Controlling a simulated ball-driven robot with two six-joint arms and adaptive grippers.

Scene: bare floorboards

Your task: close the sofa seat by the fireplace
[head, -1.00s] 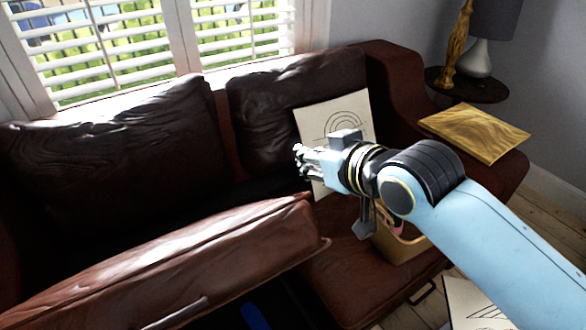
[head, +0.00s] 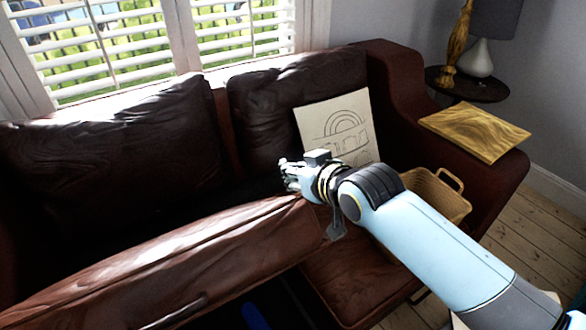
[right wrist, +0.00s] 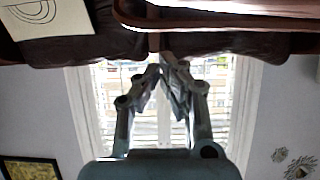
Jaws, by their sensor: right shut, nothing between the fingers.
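The sofa is dark red-brown leather. Its left seat (head: 180,262) is tilted up, with a dark gap below its front edge where something blue shows. The right seat (head: 345,285) lies flat. My right gripper (head: 284,170) is shut and empty, just above and behind the raised seat's right end; I cannot tell whether it touches. In the right wrist view my gripper's fingers (right wrist: 160,75) meet in front of the window, with the upside-down seat edge (right wrist: 220,15) above them. My left gripper is not in view. No fireplace shows.
A drawing on card (head: 340,128) leans on the right back cushion (head: 285,100). A wicker basket (head: 437,195) stands on the right seat behind my arm. A wooden board (head: 475,131) lies on the right armrest. A side table (head: 468,88) holds a lamp. Floorboards are clear at right.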

